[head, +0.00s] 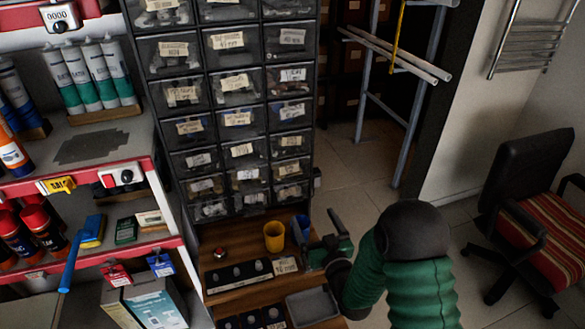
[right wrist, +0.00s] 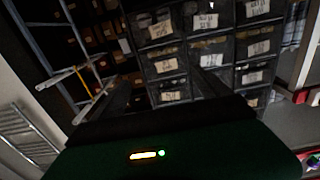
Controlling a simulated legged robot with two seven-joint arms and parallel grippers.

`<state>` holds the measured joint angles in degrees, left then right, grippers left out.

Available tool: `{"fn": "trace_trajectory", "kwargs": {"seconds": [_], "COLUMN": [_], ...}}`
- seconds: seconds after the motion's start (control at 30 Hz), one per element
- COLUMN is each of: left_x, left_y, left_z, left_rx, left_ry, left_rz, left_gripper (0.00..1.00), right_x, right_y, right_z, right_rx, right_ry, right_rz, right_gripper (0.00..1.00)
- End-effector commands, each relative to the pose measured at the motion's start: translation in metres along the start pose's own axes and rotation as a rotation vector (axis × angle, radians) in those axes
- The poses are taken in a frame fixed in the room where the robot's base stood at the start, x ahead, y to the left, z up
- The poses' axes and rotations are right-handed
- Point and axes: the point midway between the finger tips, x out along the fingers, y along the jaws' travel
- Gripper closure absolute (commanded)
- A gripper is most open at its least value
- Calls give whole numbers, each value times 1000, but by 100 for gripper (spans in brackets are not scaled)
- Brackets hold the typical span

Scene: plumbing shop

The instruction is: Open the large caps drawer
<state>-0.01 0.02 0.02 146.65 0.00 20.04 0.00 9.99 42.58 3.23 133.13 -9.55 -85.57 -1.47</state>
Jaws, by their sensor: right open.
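The drawer cabinet (head: 231,110) is a tall dark rack of small clear-fronted drawers with cream labels. The label writing is too small to read, so I cannot tell which is the large caps drawer. All the drawers I see look closed. My right gripper (head: 315,228) is open and empty, low in front of the cabinet's right side, above the wooden counter. In the right wrist view, its two dark fingers (right wrist: 163,88) point towards the cabinet's labelled drawers (right wrist: 168,64), apart from them. My left gripper is not in view.
A yellow cup (head: 274,236) and a blue cup (head: 302,226) stand on the wooden counter (head: 222,238), close to my right gripper. A grey tray (head: 313,306) lies nearer. Shelves with cartridges (head: 88,75) stand left. Pipes (head: 395,58) jut out at the right; a chair (head: 530,200) stands further right.

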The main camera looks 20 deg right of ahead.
Motion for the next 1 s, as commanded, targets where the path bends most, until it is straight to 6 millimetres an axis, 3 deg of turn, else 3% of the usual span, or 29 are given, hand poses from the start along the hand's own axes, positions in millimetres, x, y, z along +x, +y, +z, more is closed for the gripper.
{"fn": "trace_trajectory", "kwargs": {"seconds": [0.6,0.8,1.0], "left_x": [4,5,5], "left_y": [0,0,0], "left_z": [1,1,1], "left_rx": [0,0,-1], "left_ry": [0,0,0], "left_rz": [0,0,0], "left_gripper": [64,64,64], "right_x": [144,164,165], "right_y": [0,0,0], "right_z": [3,3,2], "right_rx": [1,1,1], "right_ry": [-1,-2,-2], "right_rz": [-1,-1,-1], "right_gripper": [13,13,13]}}
